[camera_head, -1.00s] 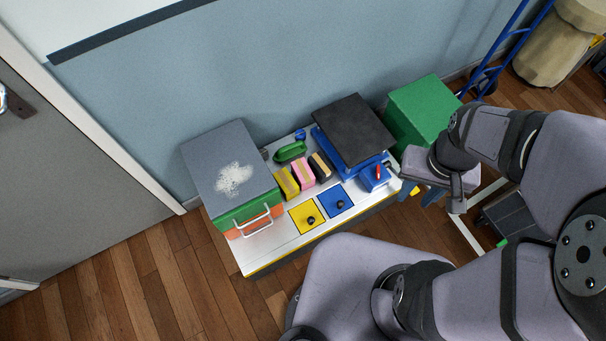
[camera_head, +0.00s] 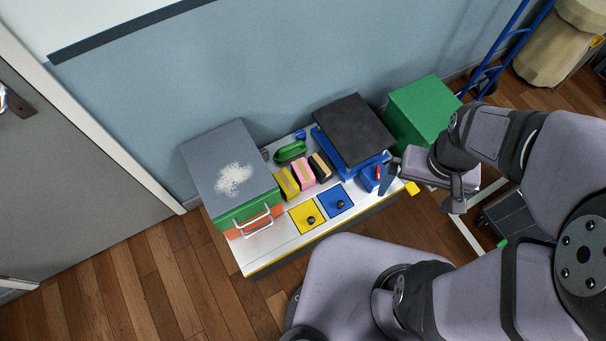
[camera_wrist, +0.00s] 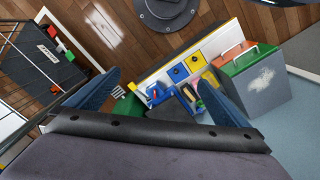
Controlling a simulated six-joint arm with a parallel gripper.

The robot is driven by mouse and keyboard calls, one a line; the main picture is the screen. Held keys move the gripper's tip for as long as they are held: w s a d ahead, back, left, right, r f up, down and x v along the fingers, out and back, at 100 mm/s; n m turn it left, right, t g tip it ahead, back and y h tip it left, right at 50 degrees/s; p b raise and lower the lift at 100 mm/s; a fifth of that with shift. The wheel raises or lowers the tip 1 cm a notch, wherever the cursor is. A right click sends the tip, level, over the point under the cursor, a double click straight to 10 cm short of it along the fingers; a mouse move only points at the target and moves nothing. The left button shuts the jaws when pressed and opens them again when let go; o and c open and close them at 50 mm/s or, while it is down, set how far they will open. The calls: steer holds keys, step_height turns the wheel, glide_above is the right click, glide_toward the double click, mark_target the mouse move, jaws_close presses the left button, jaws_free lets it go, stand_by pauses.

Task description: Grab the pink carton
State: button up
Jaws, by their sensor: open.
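The pink carton (camera_head: 303,173) stands on the white bench top between a yellow carton (camera_head: 286,183) and a black carton (camera_head: 320,165), the three in a close row. A tan strip shows across its top. My gripper (camera_wrist: 161,72) is open, with its two blue fingers wide apart and nothing held between them. In the head view my gripper is over the right end of the bench, to the right of the pink carton and apart from it. In the wrist view the cartons are small and partly behind the right finger, so the pink one is unclear.
A grey-topped box (camera_head: 228,165) with a handle stands left of the cartons, and a dark-lidded blue box (camera_head: 352,130) stands right. A green item (camera_head: 291,151) lies behind them. Yellow (camera_head: 304,217) and blue (camera_head: 338,205) squares with dark knobs lie in front. A green box (camera_head: 424,110) stands beyond the bench.

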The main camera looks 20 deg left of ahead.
steer(key=w+a+f+m+b, duration=0.3)
steer(key=w+a+f+b, duration=0.2)
steer(key=w+f+b, duration=0.7)
steer(key=m+g+y+b, duration=0.3)
steer(key=m+b, duration=0.4)
steer(key=b, duration=2.7)
glide_toward(304, 170)
steer(key=x, duration=0.6)
steer(key=shift+s+f, duration=0.1)
steer(key=shift+f, duration=0.1)
steer(key=shift+s+a+f, duration=0.1)
steer(key=shift+a+f, duration=0.1)
steer(key=shift+f, duration=0.15)
steer(key=shift+b+x, duration=2.15)
steer(key=shift+x, duration=1.55)
steer(key=shift+a+r, duration=0.1)
steer(key=shift+a, duration=0.05)
